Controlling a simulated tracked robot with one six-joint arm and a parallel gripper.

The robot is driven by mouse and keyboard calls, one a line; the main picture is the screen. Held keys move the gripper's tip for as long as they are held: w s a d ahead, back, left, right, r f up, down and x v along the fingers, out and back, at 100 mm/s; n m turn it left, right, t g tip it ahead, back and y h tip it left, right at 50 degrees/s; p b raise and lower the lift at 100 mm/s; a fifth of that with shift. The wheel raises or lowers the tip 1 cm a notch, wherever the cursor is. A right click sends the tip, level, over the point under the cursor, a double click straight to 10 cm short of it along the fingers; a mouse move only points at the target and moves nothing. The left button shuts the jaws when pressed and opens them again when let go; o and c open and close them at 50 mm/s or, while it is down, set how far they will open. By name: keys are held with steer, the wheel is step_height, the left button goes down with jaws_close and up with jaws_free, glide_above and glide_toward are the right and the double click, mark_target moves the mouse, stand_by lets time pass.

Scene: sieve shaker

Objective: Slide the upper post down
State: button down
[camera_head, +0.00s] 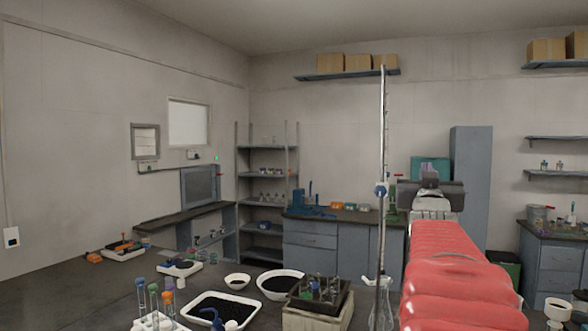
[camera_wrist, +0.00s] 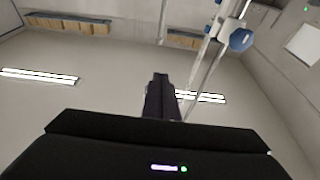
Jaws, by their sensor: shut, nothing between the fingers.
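A tall thin upright post (camera_head: 383,130) stands just left of my arm, with a blue-and-white fitting (camera_head: 381,190) partway up. Its lower end is above a glass flask (camera_head: 382,305). In the wrist view a slanting clear tube (camera_wrist: 203,68) and a blue knob (camera_wrist: 241,39) show at the upper right. I cannot tell which part is the upper post, and no sieve shaker is recognisable. My gripper's black fingers (camera_wrist: 160,82) are shut and empty, left of the tube and apart from the knob in the picture. In the head view my gripper is largely hidden behind its wrist.
A sample rack box (camera_head: 318,318), dark-filled bowls (camera_head: 283,296) and a tray (camera_head: 222,321) crowd the near bench. A tube rack (camera_head: 160,322) is at the left. Shelves (camera_head: 265,205) and cabinets (camera_head: 313,240) stand behind. The air above the bench left of the post is clear.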

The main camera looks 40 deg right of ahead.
steer(key=shift+s+d+r, duration=0.15)
steer(key=shift+s+r, duration=0.05)
steer(key=shift+s, duration=0.05)
steer(key=shift+x, duration=5.05)
step_height(320, 180, down, 4)
